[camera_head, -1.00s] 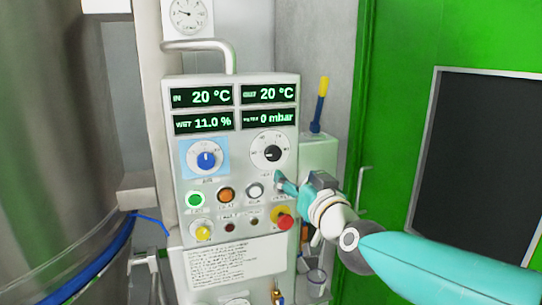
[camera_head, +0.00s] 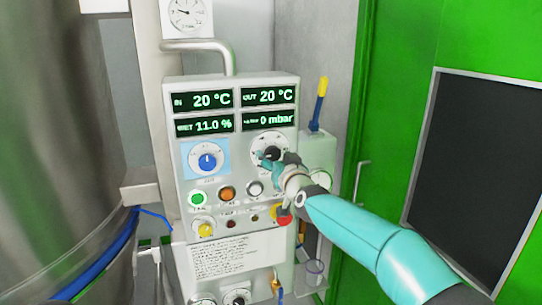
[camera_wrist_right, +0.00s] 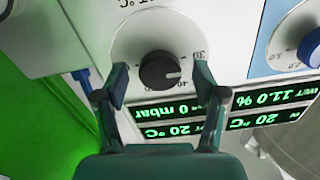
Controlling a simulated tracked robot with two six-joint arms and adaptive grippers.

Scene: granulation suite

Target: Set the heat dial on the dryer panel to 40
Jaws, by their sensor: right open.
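The heat dial (camera_head: 273,152) is a black knob on a round white scale at the upper right of the dryer panel (camera_head: 289,84). In the right wrist view, which is upside down, the black knob (camera_wrist_right: 158,70) shows a white pointer mark aimed to picture right. The scale numbers are mostly too small or covered to read. My right gripper (camera_head: 265,160) is at the dial in the head view, partly covering it. In the right wrist view my open fingers (camera_wrist_right: 160,78) stand either side of the knob with gaps; contact does not show. My left gripper is not in view.
A blue dial (camera_head: 207,159) sits left of the heat dial. Below are a green button (camera_head: 198,198), an orange button (camera_head: 227,194) and a red stop knob (camera_head: 284,219). Displays (camera_head: 268,96) are above. A steel vessel (camera_head: 50,130) stands left, a green door (camera_head: 395,50) right.

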